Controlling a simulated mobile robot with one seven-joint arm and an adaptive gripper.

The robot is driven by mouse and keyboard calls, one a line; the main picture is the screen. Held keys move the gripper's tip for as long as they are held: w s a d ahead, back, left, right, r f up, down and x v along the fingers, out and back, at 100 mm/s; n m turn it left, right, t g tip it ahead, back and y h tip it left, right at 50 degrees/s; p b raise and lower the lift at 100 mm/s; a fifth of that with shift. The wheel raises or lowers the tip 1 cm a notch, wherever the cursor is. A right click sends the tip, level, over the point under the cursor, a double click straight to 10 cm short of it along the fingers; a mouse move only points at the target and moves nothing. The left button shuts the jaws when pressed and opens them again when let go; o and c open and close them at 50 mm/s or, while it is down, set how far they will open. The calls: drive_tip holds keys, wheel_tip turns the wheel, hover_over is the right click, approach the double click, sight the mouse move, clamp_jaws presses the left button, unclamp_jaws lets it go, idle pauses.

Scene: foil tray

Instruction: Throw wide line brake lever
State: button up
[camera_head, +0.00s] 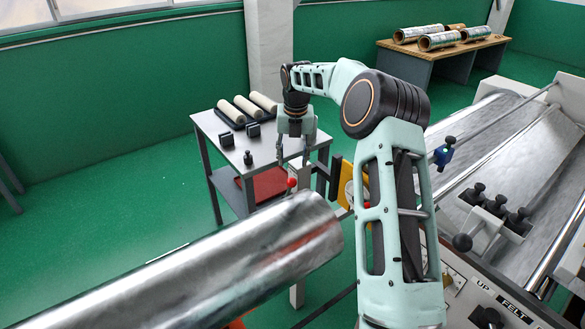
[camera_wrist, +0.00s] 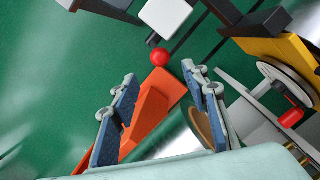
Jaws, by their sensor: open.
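A red ball knob (camera_head: 291,182), which looks like a lever end, shows just below my gripper (camera_head: 293,158) in the head view. In the wrist view the red ball (camera_wrist: 159,57) lies beyond and between my open fingertips (camera_wrist: 158,78), with nothing between the fingers. I cannot tell the remaining distance. A white block (camera_wrist: 165,14) is close to the ball. A second red knob (camera_wrist: 291,118) is at the right of the wrist view, near a yellow part (camera_wrist: 270,48). Neither knob's label is readable, so I cannot tell which is the wide line lever.
A large foil roll (camera_head: 200,265) lies in front, with an orange part (camera_wrist: 150,115) beside it in the wrist view. A grey table (camera_head: 207,126) with rollers stands behind my gripper. The machine bed (camera_head: 520,150) is at right. Green floor is open at left.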

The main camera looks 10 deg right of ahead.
drive_tip(key=shift+r, duration=0.4)
